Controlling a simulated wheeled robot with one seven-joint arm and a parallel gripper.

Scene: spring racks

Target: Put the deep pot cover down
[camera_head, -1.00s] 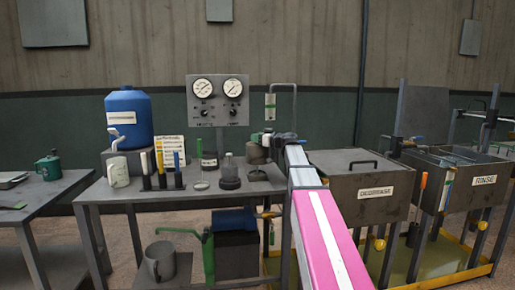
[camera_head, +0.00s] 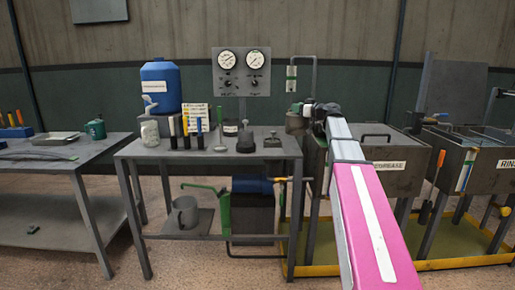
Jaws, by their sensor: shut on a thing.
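My gripper (camera_head: 311,111) is at the far end of my pink and white arm, above the right end of the workbench. It is shut on a dark grey-olive, cup-shaped thing (camera_head: 295,122), which seems to be the deep pot cover. The cover is small in view and partly hidden by the gripper. It looks held above the bench top, but its exact height is hard to tell. Below and left of it, the bench bears a dark squat pot (camera_head: 272,140) and a dark round-based jar (camera_head: 245,141).
A lidded degrease tank (camera_head: 392,158) stands right, partly behind my arm. A side table (camera_head: 70,153) stands left. The bench's front strip is clear.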

